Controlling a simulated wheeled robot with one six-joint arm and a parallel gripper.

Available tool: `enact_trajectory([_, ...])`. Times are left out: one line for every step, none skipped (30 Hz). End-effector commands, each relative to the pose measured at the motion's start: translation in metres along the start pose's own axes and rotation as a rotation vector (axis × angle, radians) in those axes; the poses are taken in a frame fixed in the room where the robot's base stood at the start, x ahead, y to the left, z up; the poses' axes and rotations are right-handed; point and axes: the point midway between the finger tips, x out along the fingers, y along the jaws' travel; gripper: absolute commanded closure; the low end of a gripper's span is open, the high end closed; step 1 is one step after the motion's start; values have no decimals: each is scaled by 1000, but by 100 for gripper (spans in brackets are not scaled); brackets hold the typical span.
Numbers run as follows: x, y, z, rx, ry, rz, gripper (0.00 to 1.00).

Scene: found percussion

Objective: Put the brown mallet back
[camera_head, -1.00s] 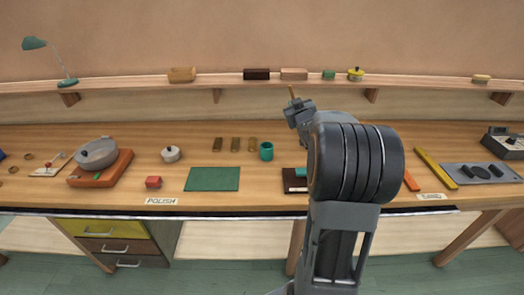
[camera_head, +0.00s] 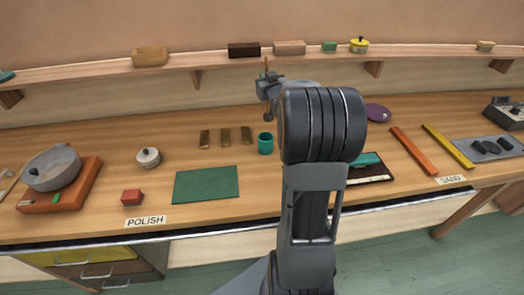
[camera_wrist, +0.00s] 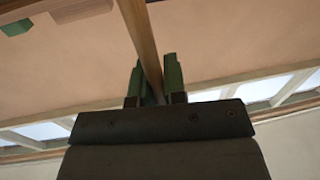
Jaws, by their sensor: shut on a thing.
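My gripper (camera_head: 268,84) is shut on the thin wooden handle of the brown mallet (camera_head: 266,64). The handle sticks up above the jaws in the head view. In the wrist view the handle (camera_wrist: 141,35) runs between the two green fingers (camera_wrist: 153,85). The mallet's head is not clearly seen; a small dark round shape shows just below the jaws in the head view. A teal cup (camera_head: 265,144) stands on the bench, below the gripper in the picture. It looks empty, but its inside is hard to see.
A green mat (camera_head: 207,184), several brass bars (camera_head: 226,137), a lidded pot (camera_head: 148,157) and a red block (camera_head: 132,197) lie left of my arm. A dark tray (camera_head: 372,172) and a purple disc (camera_head: 378,113) are right of it. A shelf (camera_head: 200,61) with blocks runs behind.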

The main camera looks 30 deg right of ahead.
Motion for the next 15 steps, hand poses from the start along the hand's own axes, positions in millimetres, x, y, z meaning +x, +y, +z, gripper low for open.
enact_trajectory([0, 0, 12, 7, 2, 0, 100])
enact_trajectory([0, -1, 15, 10, 2, 0, 100])
enact_trajectory([0, -1, 21, 16, 4, 0, 100])
enact_trajectory([0, -1, 23, 19, 5, 0, 100])
enact_trajectory([0, -1, 26, 22, 6, 0, 100])
enact_trajectory([1, -2, 32, 28, 6, -1, 100])
enact_trajectory([1, -2, 35, 32, 7, -1, 100])
enact_trajectory([1, -2, 37, 35, 8, -1, 100])
enact_trajectory([1, -2, 40, 39, 9, -1, 100])
enact_trajectory([1, -3, 43, 42, 10, -2, 100])
enact_trajectory([1, -3, 46, 45, 10, -2, 100])
enact_trajectory([1, -4, 50, 48, 9, -3, 100])
enact_trajectory([2, -4, 54, 49, 7, -3, 100])
enact_trajectory([2, -4, 59, 50, 7, -4, 100])
enact_trajectory([2, -4, 66, 52, 6, -3, 100])
